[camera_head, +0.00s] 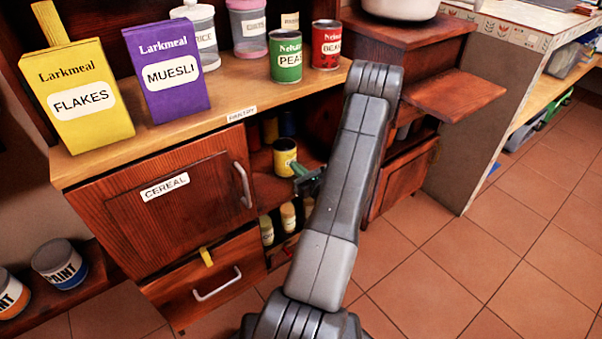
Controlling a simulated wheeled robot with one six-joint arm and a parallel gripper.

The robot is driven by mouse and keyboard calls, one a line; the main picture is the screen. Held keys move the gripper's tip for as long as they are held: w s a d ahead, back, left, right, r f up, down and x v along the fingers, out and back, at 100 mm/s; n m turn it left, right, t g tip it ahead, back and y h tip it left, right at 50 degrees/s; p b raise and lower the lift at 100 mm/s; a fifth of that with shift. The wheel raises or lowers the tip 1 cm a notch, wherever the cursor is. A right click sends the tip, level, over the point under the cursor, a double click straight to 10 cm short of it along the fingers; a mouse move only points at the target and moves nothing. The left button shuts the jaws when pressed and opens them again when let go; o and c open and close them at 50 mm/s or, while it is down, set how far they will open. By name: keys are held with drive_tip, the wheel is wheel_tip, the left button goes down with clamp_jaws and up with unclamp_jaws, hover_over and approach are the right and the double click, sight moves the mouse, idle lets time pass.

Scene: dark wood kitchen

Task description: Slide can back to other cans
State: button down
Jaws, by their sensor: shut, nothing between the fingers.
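A yellow can (285,158) with a pale label stands upright on the open middle shelf of the cabinet, near its front. My gripper (299,172) is shut and empty at the shelf opening, just right of the yellow can's lower side. Its greenish tip points left toward the can; I cannot tell whether they touch. My arm hides the right part of the opening.
The cereal door (168,195) is left of the opening. Several bottles (288,217) stand on the shelf below. A green can (286,57) and a red can (326,45) stand on the counter above. A wooden flap (455,95) juts out at right.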

drive_tip(key=b+x, duration=0.1)
drive_tip(key=x, duration=0.9)
drive_tip(key=shift+b, duration=0.3)
